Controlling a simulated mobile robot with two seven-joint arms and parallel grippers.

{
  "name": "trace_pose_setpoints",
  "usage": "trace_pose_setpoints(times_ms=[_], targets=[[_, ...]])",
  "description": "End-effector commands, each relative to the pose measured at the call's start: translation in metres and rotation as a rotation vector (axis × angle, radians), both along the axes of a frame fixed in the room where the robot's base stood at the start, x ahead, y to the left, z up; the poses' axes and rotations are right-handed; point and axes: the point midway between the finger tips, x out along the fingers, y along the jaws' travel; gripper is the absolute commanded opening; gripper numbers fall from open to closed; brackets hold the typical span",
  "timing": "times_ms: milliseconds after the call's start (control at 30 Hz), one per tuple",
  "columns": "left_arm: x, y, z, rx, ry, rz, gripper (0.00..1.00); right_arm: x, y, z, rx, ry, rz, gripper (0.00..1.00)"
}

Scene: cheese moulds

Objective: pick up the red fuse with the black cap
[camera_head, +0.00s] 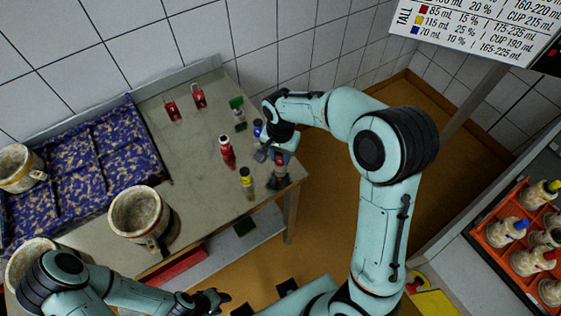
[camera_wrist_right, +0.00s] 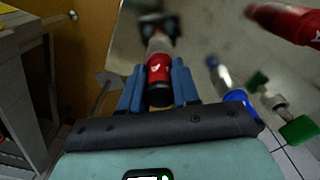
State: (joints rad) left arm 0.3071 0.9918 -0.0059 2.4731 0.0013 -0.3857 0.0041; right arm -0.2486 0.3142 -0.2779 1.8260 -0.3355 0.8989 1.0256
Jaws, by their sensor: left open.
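The red fuse with the black cap (camera_wrist_right: 158,68) stands between the blue fingers of my right gripper (camera_wrist_right: 158,88) in the right wrist view. The fingers press close on both sides of its black cap, and its far end is blurred. In the head view my right gripper (camera_head: 275,154) is over the table's right corner, with a bit of the red fuse (camera_head: 279,159) between its fingers. I cannot tell whether the fuse touches the table. My left gripper (camera_head: 206,301) is open and empty at the bottom of the head view, away from the table top.
Near the right gripper are a blue-capped piece (camera_head: 257,128), a yellow-capped piece (camera_head: 246,178), a red bottle (camera_head: 227,150) and a green-topped piece (camera_head: 237,105). A stained mug (camera_head: 137,205) and a blue speckled tray (camera_head: 150,160) are left. An orange crate (camera_head: 487,233) is far right.

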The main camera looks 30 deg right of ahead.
Motion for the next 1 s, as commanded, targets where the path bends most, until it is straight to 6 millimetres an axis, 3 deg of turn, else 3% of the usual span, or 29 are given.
trace_pose_setpoints(times_ms=[33, 100, 400, 567, 767, 1000], targets=[[0.000, 0.000, 0.000, 0.000, 0.000, 0.000, 0.43, 0.000, 0.000, 0.000, 0.000, 0.000, 0.000, 0.14], [0.000, 0.000, 0.000, 0.000, 0.000, 0.000, 0.43, 0.000, 0.000, 0.000, 0.000, 0.000, 0.000, 0.00], [0.000, 0.000, 0.000, 0.000, 0.000, 0.000, 0.43, 0.000, 0.000, 0.002, 0.000, -0.001, 0.000, 0.00], [0.001, 0.000, 0.002, 0.000, -0.001, 0.000, 0.43, 0.001, 0.000, 0.013, 0.000, -0.004, 0.001, 0.00], [0.005, 0.000, 0.006, 0.000, -0.006, 0.000, 0.43, 0.002, 0.000, 0.049, 0.002, -0.008, 0.000, 0.00], [0.014, 0.000, 0.017, 0.000, -0.016, 0.000, 0.43, 0.002, 0.000, 0.119, 0.001, -0.009, 0.000, 0.00]])
